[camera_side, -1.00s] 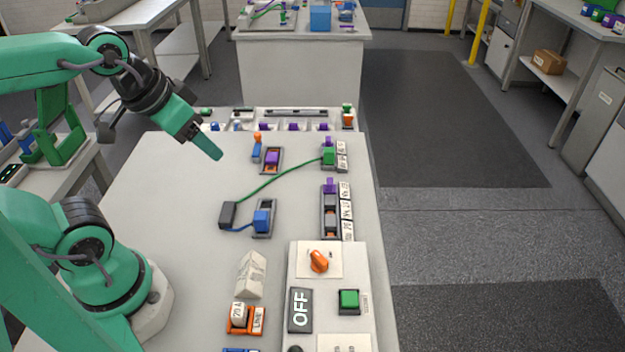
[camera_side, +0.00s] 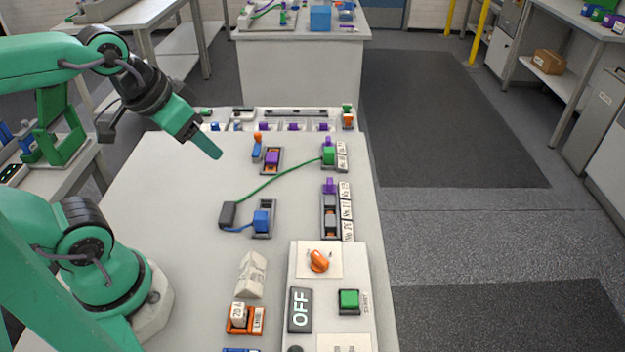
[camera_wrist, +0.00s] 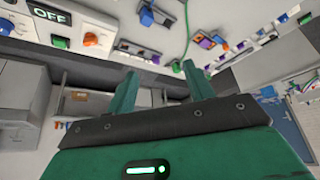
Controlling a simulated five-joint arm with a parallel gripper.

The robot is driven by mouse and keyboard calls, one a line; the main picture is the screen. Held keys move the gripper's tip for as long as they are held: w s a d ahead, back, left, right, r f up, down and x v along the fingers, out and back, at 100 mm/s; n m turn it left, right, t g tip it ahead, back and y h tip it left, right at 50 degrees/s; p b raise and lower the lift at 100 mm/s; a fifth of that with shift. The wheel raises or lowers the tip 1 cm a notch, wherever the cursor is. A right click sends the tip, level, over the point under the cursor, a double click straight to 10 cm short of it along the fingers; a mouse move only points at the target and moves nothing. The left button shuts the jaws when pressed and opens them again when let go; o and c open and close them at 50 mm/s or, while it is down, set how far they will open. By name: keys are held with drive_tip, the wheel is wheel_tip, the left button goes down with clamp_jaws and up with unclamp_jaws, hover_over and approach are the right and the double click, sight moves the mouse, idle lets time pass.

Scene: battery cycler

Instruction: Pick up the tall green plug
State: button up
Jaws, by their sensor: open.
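A green plug (camera_side: 328,155) sits in a grey socket at the right of the bench, with a green cable (camera_side: 270,182) running from it to a dark block (camera_side: 227,214). Another green piece (camera_side: 347,107) stands on the back rail, above an orange one. I cannot tell for sure which is the tall green plug. My gripper (camera_side: 213,152) is in the air above the left part of the bench, well left of the socketed green plug. In the wrist view its two fingers (camera_wrist: 161,84) are apart with nothing held between them.
A purple plug (camera_side: 271,158) and a blue plug (camera_side: 261,221) sit in sockets. A strip of sockets (camera_side: 331,216) lies at the right. The control panel with an OFF display (camera_side: 300,310) and orange knob (camera_side: 319,261) is in front. The bench (camera_side: 165,200) is clear at left.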

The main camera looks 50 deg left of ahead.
drive_tip(key=shift+w+r, duration=0.1)
drive_tip(key=n+g, duration=0.6)
drive_tip(key=n, duration=0.3)
hover_over(330, 149)
drive_tip(key=f, duration=1.4)
drive_tip(key=shift+s+f, duration=0.1)
drive_tip(key=shift+s, duration=0.15)
drive_tip(key=shift+w+f, duration=0.2)
drive_tip(key=shift+f, duration=0.2)
drive_tip(key=shift+f, duration=1.3)
